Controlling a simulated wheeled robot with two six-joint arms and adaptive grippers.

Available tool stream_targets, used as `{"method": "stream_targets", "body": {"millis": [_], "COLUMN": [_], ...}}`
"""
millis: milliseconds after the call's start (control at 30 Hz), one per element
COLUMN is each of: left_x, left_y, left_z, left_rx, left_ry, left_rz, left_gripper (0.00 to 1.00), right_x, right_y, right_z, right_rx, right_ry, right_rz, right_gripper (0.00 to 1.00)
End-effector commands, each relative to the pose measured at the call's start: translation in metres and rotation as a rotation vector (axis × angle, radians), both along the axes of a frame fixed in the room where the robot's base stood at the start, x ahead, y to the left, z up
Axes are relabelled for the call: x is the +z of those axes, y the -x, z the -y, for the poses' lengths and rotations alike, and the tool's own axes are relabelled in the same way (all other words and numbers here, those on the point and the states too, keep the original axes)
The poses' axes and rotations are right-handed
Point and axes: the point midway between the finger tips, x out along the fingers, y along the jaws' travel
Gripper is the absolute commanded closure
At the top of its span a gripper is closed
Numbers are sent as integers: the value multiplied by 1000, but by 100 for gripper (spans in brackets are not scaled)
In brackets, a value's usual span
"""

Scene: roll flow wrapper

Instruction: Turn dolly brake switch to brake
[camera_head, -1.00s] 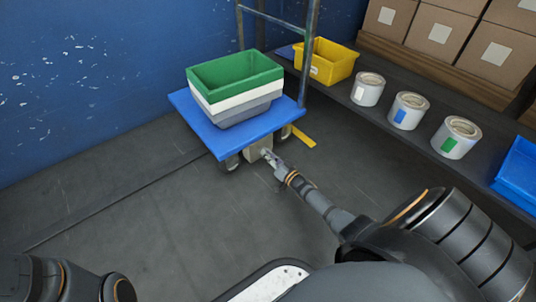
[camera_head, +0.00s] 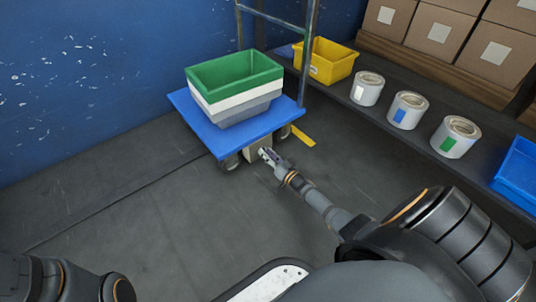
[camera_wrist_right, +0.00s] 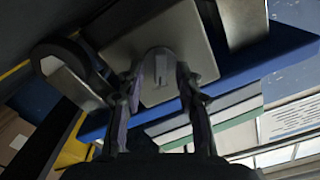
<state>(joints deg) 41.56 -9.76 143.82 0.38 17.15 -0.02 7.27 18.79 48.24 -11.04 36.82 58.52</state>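The blue dolly (camera_head: 218,138) stands near the blue wall, carrying a stack of bins (camera_head: 236,90), green on top, white and grey below. A grey brake box (camera_head: 256,147) sits under its near edge. In the right wrist view the box shows as a square plate (camera_wrist_right: 193,48) with an oval switch (camera_wrist_right: 158,66) and a small pale bar on it. My right gripper (camera_head: 268,156) is at the box. In the wrist view its fingers (camera_wrist_right: 160,80) are apart, one on each side of the switch; I cannot tell whether they touch it. My left gripper is out of view.
A shelf on the right holds a yellow bin (camera_head: 328,62), several labelled tins (camera_head: 406,110) and a blue bin (camera_head: 520,172). Cardboard boxes (camera_head: 440,35) stand behind. A yellow floor mark (camera_head: 303,136) lies beside the dolly. The floor in front is clear.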

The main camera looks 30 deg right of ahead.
Motion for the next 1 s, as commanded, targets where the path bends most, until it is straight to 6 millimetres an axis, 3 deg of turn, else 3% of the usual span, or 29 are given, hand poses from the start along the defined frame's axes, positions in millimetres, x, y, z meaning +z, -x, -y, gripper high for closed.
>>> {"method": "stream_targets", "body": {"millis": [167, 400, 600, 733, 1000], "left_x": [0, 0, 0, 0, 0], "left_y": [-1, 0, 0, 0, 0], "left_z": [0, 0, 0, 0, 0], "left_rx": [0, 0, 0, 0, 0], "left_ry": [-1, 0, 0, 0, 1], "left_rz": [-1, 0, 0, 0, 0], "left_gripper": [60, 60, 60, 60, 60], "right_x": [-2, -1, -1, 0, 0], "right_y": [14, 71, 108, 118, 120], "right_z": [2, 6, 8, 9, 9], "right_rx": [-1, 2, 2, 1, 0], "right_ry": [1, 1, 0, 0, 0], "right_rz": [-3, -3, -3, -1, 0], "right_gripper": [65, 65, 65, 65, 65]}}
